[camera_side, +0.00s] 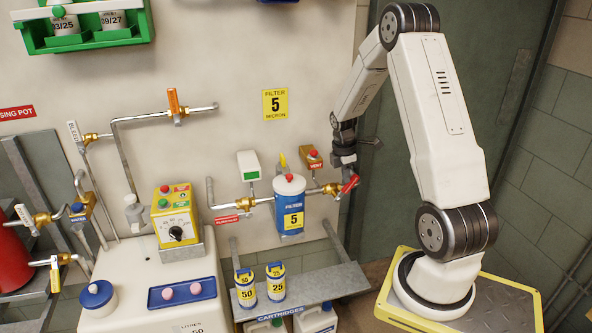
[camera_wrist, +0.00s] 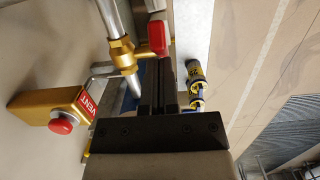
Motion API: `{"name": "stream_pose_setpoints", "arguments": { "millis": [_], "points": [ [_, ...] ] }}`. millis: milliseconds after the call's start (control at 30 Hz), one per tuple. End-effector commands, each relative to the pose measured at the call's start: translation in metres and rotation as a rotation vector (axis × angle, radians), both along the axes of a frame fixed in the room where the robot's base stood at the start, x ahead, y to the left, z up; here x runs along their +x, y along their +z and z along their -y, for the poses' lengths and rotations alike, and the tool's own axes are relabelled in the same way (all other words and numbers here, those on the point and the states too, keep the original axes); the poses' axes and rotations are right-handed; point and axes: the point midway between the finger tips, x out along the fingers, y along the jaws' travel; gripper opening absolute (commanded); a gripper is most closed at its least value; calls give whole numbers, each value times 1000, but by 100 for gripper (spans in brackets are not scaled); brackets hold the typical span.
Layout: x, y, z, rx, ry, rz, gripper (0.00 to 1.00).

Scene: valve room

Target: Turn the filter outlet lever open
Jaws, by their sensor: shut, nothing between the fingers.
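The blue filter housing (camera_side: 289,208), with a yellow "5" label and a red button on its white cap, hangs on the wall. On the pipe to its right is a brass valve (camera_side: 331,189) with a red lever (camera_side: 350,184), slanting up to the right. The wrist view shows this brass valve (camera_wrist: 122,55) and the red lever (camera_wrist: 158,37) near my fingertips. My gripper (camera_side: 343,158) is just above the lever in the side view. Its dark fingers (camera_wrist: 166,72) are together and empty, beside the lever; whether they touch it I cannot tell.
The vent box (camera_side: 313,160) with a red button sits close left of my gripper; it is also in the wrist view (camera_wrist: 52,108). A yellow lever (camera_side: 283,160) stands behind the filter. A shelf (camera_side: 330,280) with cartridges (camera_side: 246,289) lies below.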

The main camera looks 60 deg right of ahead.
Motion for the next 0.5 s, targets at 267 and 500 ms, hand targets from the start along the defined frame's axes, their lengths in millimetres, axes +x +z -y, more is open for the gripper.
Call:
{"name": "stream_pose_setpoints", "arguments": {
  "millis": [267,500],
  "points": [
    [-9,-4,9,45,-1,41,0],
    [-21,-12,21,44,-1,41,0]
  ]
}}
